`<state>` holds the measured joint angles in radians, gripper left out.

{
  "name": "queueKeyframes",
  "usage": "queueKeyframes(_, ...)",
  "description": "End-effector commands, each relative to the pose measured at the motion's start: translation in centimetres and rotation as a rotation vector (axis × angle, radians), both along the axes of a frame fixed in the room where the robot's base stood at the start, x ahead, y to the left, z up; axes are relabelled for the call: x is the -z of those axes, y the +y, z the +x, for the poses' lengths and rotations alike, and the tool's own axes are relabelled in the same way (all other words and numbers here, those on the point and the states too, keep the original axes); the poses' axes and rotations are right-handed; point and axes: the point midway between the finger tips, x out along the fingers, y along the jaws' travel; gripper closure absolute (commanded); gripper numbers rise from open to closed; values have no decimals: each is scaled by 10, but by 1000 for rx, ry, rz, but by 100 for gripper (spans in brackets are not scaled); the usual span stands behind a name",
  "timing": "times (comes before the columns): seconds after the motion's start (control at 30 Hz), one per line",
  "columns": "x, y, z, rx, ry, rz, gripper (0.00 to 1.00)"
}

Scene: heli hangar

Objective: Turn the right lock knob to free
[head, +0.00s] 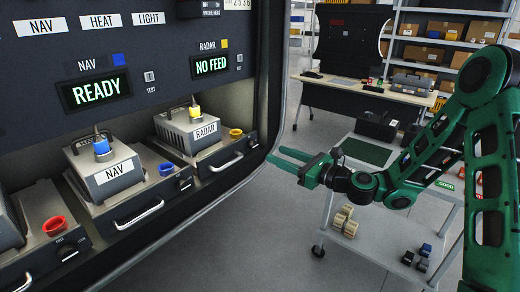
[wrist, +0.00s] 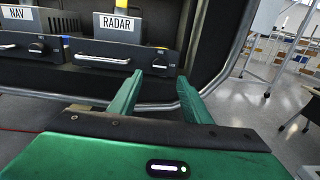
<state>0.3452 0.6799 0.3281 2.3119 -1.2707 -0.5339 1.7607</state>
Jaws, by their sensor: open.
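The right lock knob (head: 253,142) is a small dark knob at the right end of the RADAR tray's front, right of the tray's handle. It also shows in the wrist view (wrist: 160,62), small and dark, just beyond and between my fingertips. Which way it is turned is too small to tell. My gripper (head: 279,157) is green, open and empty. It is in front and to the right of the knob, apart from it. In the wrist view its two fingers (wrist: 159,80) point toward the RADAR tray (wrist: 100,60).
The NAV tray's knob (head: 185,183) and handle (head: 138,215) are further left. The RADAR display (head: 212,65) reads NO FEED; the NAV display (head: 97,89) reads READY. The rack's right frame edge (head: 268,100) is close to my gripper. A cart (head: 400,205) stands at right.

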Motion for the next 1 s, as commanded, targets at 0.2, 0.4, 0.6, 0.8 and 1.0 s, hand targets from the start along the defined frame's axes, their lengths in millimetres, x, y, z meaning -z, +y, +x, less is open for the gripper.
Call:
queueKeyframes(0.2, -1, 33, 23, -5, -5, -2, 56)
queueKeyframes(0.4, 0, 57, 42, -4, -4, -3, 56)
queueKeyframes(0.6, 0, 68, 52, -2, -3, -4, 56)
queueKeyframes(0.8, 0, 70, 54, -1, -3, -3, 56)
queueKeyframes(1.0, 0, 70, 54, -1, -3, -3, 73)
